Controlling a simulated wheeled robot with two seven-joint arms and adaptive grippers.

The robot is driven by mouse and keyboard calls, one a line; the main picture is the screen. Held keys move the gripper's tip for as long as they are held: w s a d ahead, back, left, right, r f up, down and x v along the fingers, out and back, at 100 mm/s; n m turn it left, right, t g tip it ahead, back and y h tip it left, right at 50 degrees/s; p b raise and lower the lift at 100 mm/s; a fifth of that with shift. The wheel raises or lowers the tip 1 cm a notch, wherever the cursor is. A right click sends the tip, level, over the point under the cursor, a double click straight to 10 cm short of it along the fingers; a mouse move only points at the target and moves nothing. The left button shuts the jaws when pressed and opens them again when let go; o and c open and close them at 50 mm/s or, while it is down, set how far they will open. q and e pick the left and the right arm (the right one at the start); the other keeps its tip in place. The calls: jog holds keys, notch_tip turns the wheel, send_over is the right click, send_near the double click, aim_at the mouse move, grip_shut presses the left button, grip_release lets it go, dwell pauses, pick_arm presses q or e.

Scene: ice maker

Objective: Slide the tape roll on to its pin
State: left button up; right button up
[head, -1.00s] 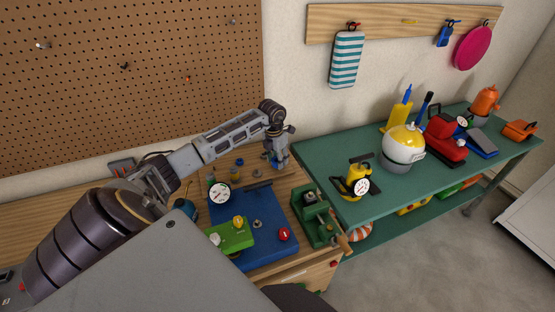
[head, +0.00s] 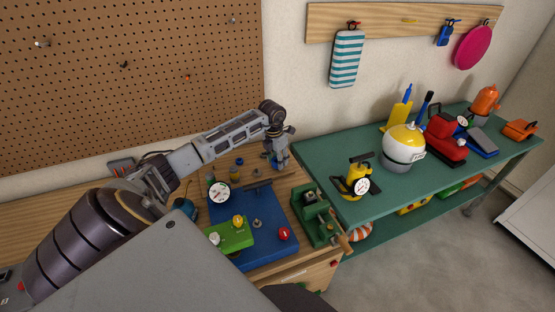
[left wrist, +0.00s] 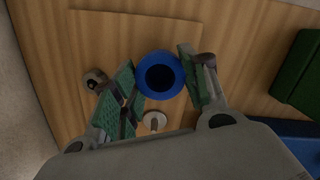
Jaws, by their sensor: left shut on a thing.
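A blue ring-shaped roll (left wrist: 160,56) with a dark round hole sits between the green-padded fingers of my left gripper (left wrist: 158,78) in the left wrist view. The fingers are shut on it from both sides. In the head view my left gripper (head: 277,160) points down at the far right end of the wooden bench, with a little blue showing at its tips. Below the roll in the left wrist view, a small round metal piece (left wrist: 154,122) stands on the wood; I cannot tell whether it is the pin. My right gripper is not in view.
A blue base with a green block (head: 232,234) and a dial gauge (head: 219,193) lies near the gripper. A green fixture (head: 317,218) stands to its right. The green table (head: 390,190) at the right holds a yellow-and-white helmet-like object (head: 404,147) and several tools.

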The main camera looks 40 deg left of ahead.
pick_arm(q)
jog(key=shift+f+b, duration=0.6)
jog(key=shift+f, duration=0.35)
dwell(0.6)
jog(key=o, duration=1.1)
jog(key=shift+c, duration=0.2)
jog(key=shift+r, duration=0.15)
notch_tip(320, 180, up, 12)
jog(key=s, duration=0.1)
jog(key=shift+s+f, duration=0.2)
jog(key=shift+s, duration=0.05)
jog(key=shift+s+f, duration=0.1)
dwell(0.4)
